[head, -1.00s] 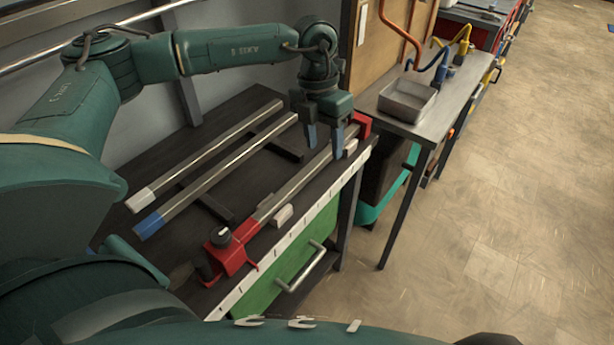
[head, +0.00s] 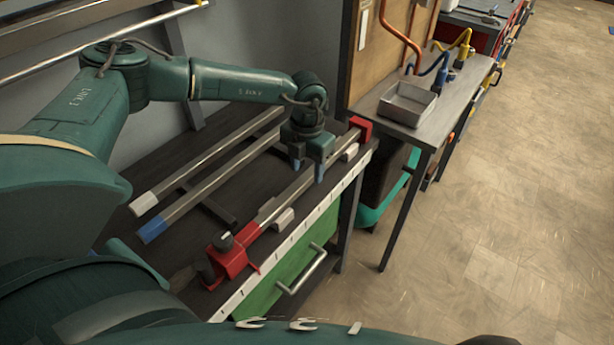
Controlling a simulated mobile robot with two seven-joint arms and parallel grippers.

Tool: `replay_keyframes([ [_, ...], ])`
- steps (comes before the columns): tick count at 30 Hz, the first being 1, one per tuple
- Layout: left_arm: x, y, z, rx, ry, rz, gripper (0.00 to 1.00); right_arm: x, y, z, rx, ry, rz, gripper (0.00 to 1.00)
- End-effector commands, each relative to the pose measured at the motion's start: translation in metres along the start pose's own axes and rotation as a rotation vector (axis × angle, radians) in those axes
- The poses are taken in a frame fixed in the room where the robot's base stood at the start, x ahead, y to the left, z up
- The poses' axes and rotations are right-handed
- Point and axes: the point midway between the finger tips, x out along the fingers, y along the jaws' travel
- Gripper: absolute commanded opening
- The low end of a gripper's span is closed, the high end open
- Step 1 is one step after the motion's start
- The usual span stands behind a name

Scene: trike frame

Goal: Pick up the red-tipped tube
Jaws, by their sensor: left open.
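A metal tube (head: 292,194) lies along the front of the dark bench, between a red clamp block (head: 229,258) at its near end and a red block (head: 361,129) at its far end. I cannot tell how far down the fingers reach. A white-tipped tube (head: 204,163) and a blue-tipped tube (head: 208,185) lie behind it. My right gripper is out of view.
Small pale blocks (head: 284,219) stand beside the tube. The bench has a green drawer (head: 272,284) with a bar handle. To the right, a grey table (head: 446,108) carries a metal tray (head: 408,102). The floor at right is clear.

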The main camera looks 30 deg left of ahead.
Motion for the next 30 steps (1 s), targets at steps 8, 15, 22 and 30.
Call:
replay_keyframes([
  [8,0.019,0.000,0.000,-0.001,0.000,0.000,0.48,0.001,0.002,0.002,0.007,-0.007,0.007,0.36],
  [15,0.019,0.000,0.000,-0.001,0.000,-0.001,0.40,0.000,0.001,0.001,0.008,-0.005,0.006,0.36],
  [22,0.019,0.000,0.000,-0.001,0.000,-0.001,0.21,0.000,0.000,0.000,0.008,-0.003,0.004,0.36],
  [30,0.019,0.000,0.000,-0.002,0.000,-0.001,0.00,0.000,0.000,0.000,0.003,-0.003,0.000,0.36],
])
